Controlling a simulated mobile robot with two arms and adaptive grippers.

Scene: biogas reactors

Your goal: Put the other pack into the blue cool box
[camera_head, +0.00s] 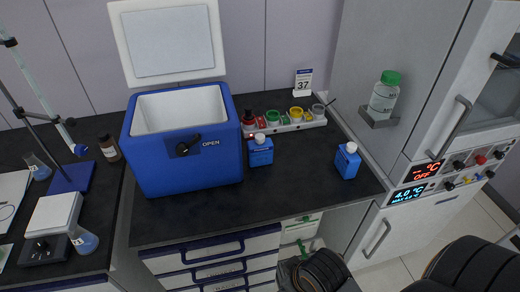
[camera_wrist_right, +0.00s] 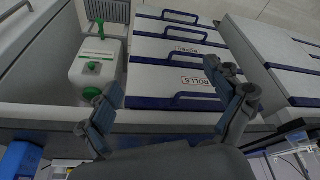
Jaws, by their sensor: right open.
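The blue cool box (camera_head: 215,165) stands on the dark counter with its white lid (camera_head: 170,40) raised. The part of its white interior that shows looks empty, but its floor is hidden. One blue pack with a white cap (camera_head: 261,153) stands upright just right of the box. A second such pack (camera_head: 347,163) stands near the counter's right edge. In the wrist view my right gripper (camera_wrist_right: 163,80) is open and empty in front of the counter's front edge, apart from both packs. My left gripper is not in view.
A rack of coloured-lid jars (camera_head: 285,123) and a "37" sign (camera_head: 303,82) stand behind the packs. A green-capped bottle (camera_head: 384,95) sits on a wall shelf at right. Drawers (camera_wrist_right: 180,80) and a white canister (camera_wrist_right: 95,68) are under the counter. The counter between the packs is clear.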

